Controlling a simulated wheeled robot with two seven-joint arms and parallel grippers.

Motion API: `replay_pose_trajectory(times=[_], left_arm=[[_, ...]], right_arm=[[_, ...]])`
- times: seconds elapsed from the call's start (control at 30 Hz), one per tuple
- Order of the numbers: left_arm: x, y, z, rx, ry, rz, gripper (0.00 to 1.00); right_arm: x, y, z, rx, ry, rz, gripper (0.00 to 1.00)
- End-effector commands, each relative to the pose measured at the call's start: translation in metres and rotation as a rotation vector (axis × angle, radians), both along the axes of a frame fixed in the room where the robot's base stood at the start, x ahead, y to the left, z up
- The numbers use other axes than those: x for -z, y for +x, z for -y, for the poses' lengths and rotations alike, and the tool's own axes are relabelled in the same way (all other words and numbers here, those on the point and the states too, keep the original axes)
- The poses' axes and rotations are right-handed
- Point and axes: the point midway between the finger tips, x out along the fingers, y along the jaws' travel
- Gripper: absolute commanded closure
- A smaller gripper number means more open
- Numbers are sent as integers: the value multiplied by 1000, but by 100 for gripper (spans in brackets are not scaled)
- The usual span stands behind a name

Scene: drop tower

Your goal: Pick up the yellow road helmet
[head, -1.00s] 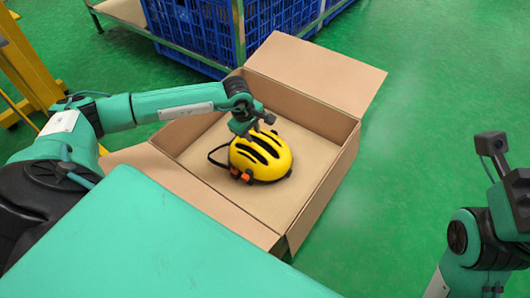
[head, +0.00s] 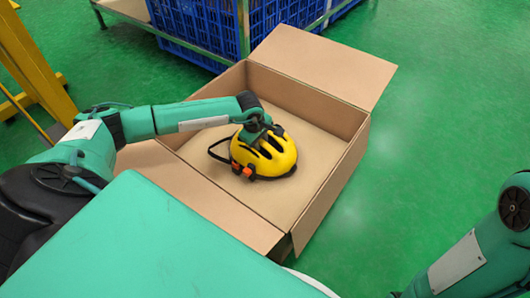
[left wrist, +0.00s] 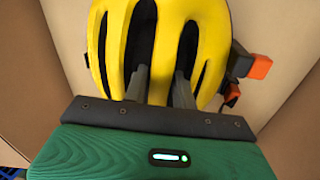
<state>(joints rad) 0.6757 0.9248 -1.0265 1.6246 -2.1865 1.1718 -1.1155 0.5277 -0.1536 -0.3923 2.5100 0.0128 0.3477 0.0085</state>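The yellow road helmet (head: 280,157) sits upright on the floor of an open cardboard box (head: 343,178), with dark vents, a black strap loop at its left and orange clips at its front. My left gripper (head: 257,137) reaches down onto the top of the helmet. In the left wrist view, the fingers of my left gripper (left wrist: 161,85) are close together, in vents on either side of a yellow rib of the helmet (left wrist: 208,30), and appear closed on it. Their tips are partly hidden in the vents. My right gripper is out of view.
The box's flaps are folded outward. Blue crates (head: 205,32) on a metal rack (head: 243,28) stand behind the box. A yellow frame (head: 32,65) stands at the far left. The green floor right of the box is clear.

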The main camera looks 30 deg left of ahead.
Motion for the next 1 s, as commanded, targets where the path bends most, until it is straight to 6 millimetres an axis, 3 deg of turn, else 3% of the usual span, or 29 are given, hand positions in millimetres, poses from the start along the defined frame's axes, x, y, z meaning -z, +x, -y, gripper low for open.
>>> replay_pose_trajectory(times=[0.1, 0.4, 0.43, 0.57, 1.0], left_arm=[[14, 3, 0, -1, 1, 0, 73], [16, 4, 0, 0, 0, 0, 73], [16, 4, 0, -1, 0, 0, 75], [16, 4, 1, 0, 0, 0, 100], [7, 4, 0, -1, 0, 1, 100]], right_arm=[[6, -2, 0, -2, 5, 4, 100], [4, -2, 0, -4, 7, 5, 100], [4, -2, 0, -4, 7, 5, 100], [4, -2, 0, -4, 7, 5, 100], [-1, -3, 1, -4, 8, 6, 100]])
